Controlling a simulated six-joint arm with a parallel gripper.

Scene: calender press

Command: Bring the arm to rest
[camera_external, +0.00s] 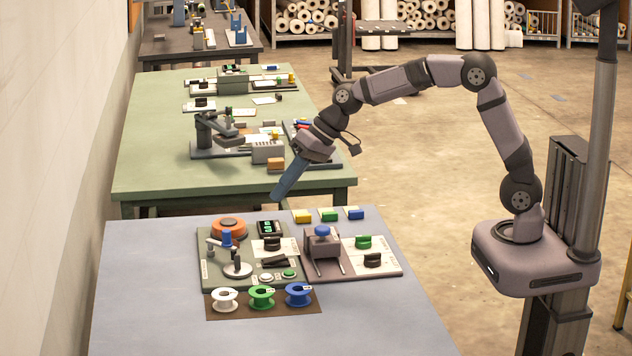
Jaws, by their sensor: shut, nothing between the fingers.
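My arm reaches left from its base at the right and bends down over the far part of the blue-grey table (150,300). My gripper (277,197) points down and to the left, above the table's back edge. Its fingers are shut with nothing between them. It is apart from the things on the table. Below it are a green-grey board (207,272) with an orange round part (228,226) and a small display (270,228), and a brown board (337,271) with a grey press-like device (323,246).
White (224,299), green (262,297) and blue (299,294) spools stand in front on a brown mat (222,314). Yellow (302,216), green (329,215) and blue (355,213) blocks sit along the back edge. A green table (150,150) with devices stands behind. The blue-grey table's left side is clear.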

